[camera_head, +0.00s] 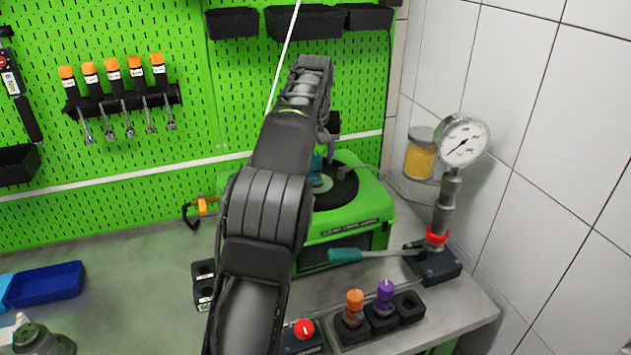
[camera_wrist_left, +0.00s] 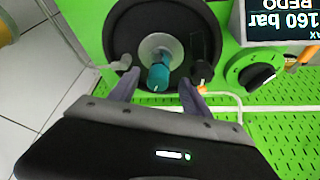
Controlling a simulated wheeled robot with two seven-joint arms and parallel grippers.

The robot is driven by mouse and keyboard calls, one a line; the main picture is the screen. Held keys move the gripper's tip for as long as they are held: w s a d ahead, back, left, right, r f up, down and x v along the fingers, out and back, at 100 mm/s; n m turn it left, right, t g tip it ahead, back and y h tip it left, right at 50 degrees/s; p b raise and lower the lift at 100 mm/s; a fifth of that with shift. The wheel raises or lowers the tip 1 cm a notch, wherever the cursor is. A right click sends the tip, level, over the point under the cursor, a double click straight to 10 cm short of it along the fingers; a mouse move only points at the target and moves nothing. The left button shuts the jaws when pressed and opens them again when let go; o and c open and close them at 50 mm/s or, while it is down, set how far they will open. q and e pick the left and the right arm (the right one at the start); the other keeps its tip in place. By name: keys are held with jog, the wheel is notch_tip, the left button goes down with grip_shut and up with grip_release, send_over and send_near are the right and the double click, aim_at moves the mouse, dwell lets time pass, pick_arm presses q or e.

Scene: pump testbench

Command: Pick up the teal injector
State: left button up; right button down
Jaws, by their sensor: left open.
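The teal injector (camera_head: 317,163) stands upright in the round black top of the green tester (camera_head: 345,222), partly hidden behind my left arm in the head view. In the left wrist view the injector (camera_wrist_left: 159,76) sits on a silver disc in the middle of the black round plate (camera_wrist_left: 125,40). My left gripper (camera_wrist_left: 160,88) is open, with one finger to each side of the injector and nothing held. In the head view my left gripper (camera_head: 331,128) is close above the tester, its fingers mostly hidden. My right gripper does not show.
Right of the tester stands a hand pump with a pressure gauge (camera_head: 462,140) and a teal-handled lever (camera_head: 345,255). In front are black holders with an orange injector (camera_head: 355,300) and a purple injector (camera_head: 385,291). A red button (camera_head: 304,329) and blue tray (camera_head: 45,284) lie nearby.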

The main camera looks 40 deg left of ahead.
pick_arm(q)
jog(key=p+x, duration=0.1)
jog(key=x, duration=0.3)
jog(key=shift+d+f+p, duration=0.1)
jog(key=shift+p, duration=0.2)
jog(key=shift+w+f, duration=0.2)
jog(key=shift+f, duration=0.25)
jog(key=shift+c, duration=0.4)
grip_shut()
